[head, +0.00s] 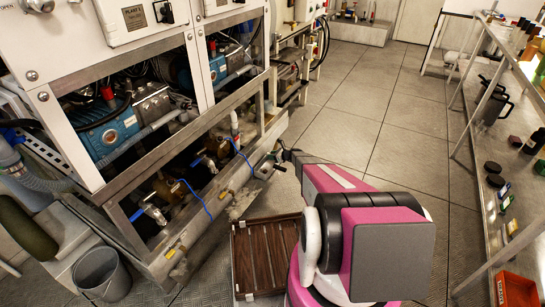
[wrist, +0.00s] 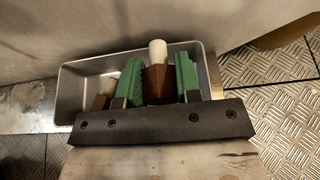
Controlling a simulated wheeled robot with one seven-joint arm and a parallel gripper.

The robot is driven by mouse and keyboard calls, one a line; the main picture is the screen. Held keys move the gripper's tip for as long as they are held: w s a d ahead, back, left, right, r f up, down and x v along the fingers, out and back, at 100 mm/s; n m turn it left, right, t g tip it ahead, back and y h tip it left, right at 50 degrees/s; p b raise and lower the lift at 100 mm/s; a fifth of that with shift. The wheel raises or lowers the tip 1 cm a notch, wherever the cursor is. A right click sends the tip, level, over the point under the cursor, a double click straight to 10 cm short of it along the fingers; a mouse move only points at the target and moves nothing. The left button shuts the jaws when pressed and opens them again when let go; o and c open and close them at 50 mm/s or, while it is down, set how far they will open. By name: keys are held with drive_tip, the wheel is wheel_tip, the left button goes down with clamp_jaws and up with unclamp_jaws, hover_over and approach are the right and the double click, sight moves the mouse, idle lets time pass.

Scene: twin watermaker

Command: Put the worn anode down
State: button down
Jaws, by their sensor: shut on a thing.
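In the wrist view the worn anode (wrist: 157,82), a brown block with a pale cream cylinder on its end, sits between the green pads of my gripper (wrist: 159,84). My gripper is shut on it. A shallow grey metal tray (wrist: 72,83) lies behind and around the anode in the picture. I cannot tell whether the anode touches the tray floor. In the head view my gripper (head: 277,155) is at the lower frame of the machine cabinet, and the anode cannot be made out there.
Another brown piece with a pale end (wrist: 108,92) shows at the tray's left. A pale wall stands close behind the tray. In the head view a brown slatted tray (head: 240,262) and a grey bucket (head: 100,272) are on the floor. A metal bench (head: 495,120) runs along the right.

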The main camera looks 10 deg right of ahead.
drive_tip(key=shift+f, duration=0.35)
drive_tip(key=shift+f, duration=0.2)
drive_tip(key=c, duration=0.8)
unclamp_jaws()
